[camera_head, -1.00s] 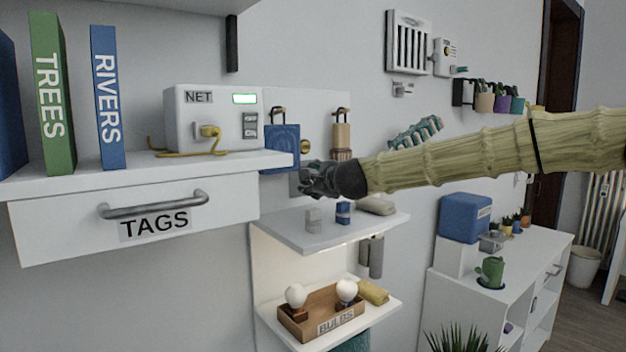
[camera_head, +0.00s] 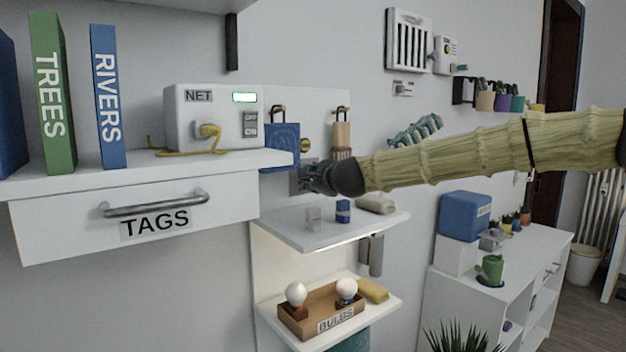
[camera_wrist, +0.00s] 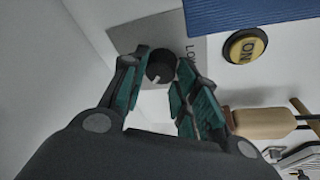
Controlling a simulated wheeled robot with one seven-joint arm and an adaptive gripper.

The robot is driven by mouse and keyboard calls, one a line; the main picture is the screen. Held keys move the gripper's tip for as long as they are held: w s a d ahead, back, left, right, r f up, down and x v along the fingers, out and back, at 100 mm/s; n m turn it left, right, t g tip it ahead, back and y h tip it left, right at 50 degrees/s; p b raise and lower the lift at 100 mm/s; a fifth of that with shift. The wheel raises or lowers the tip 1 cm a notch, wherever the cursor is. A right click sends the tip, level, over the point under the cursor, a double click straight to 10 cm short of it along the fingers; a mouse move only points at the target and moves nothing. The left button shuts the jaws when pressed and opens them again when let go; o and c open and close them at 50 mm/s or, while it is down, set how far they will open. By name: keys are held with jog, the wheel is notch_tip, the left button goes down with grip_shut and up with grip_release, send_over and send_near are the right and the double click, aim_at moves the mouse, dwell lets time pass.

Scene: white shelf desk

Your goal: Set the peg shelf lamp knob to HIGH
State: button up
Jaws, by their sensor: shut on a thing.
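The lamp knob (camera_wrist: 160,66) is a dark round dial with a pale pointer mark, on a grey plate (camera_wrist: 140,33) in the wrist view. The letters LOW show on the plate to the right of the knob; other lettering is hidden or out of view. The plate also shows in the head view (camera_head: 295,184), partly behind my gripper (camera_head: 309,176). In the wrist view my gripper (camera_wrist: 161,60) has one finger on each side of the knob and is shut on it. The lit peg shelf (camera_head: 290,232) is below.
A blue hanging item (camera_head: 282,146), a yellow ON button (camera_wrist: 245,48) and a wooden-handled brush (camera_head: 341,134) are close around the gripper. The TAGS drawer (camera_head: 70,222) juts out at left. Small blocks (camera_head: 343,211) stand on the shelf below.

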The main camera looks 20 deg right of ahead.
jog(key=m+p, duration=0.1)
jog(key=m+g+y+p, duration=0.1)
jog(key=shift+d+r+m, duration=0.15)
jog(key=shift+r+m, duration=0.05)
jog(key=shift+m, duration=0.2)
jog(key=m+g+y+p, duration=0.1)
jog(key=m+p, duration=0.2)
jog(key=m, duration=0.1)
jog(key=shift+d+y, duration=0.1)
jog(key=shift+y, duration=0.3)
dwell(0.4)
jog(key=o, duration=1)
jog(key=shift+w+f, duration=0.1)
jog(key=shift+v, duration=6)
jog(key=shift+d, duration=0.15)
